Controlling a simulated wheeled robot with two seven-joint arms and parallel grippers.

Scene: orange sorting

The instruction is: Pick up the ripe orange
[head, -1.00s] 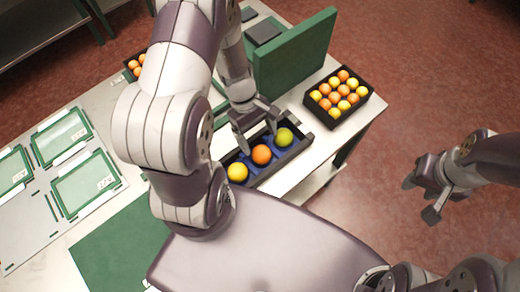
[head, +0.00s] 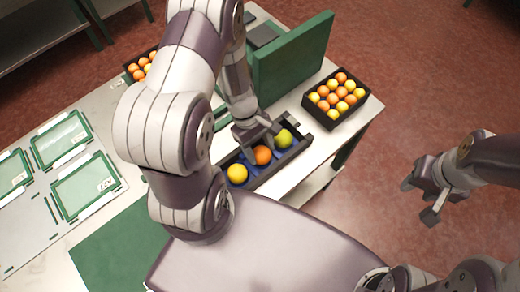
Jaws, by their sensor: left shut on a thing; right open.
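A black tray with a blue inside (head: 297,153) holds three fruits in a row: a yellow one (head: 237,174), an orange one (head: 262,156) and a yellow-green one (head: 284,139). The orange one is the ripe orange in the middle. My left gripper (head: 262,143) is down at the tray and shut on the ripe orange, covering its upper part. The orange still sits low in the tray. My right gripper (head: 422,200) is open and empty, off to the right above the floor.
A black crate of orange and yellow fruits (head: 336,98) stands at the table's right corner. Another crate of fruits (head: 139,66) is partly hidden behind my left arm. A green upright panel (head: 292,62) stands behind the tray. Green-framed trays (head: 86,184) lie at the left.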

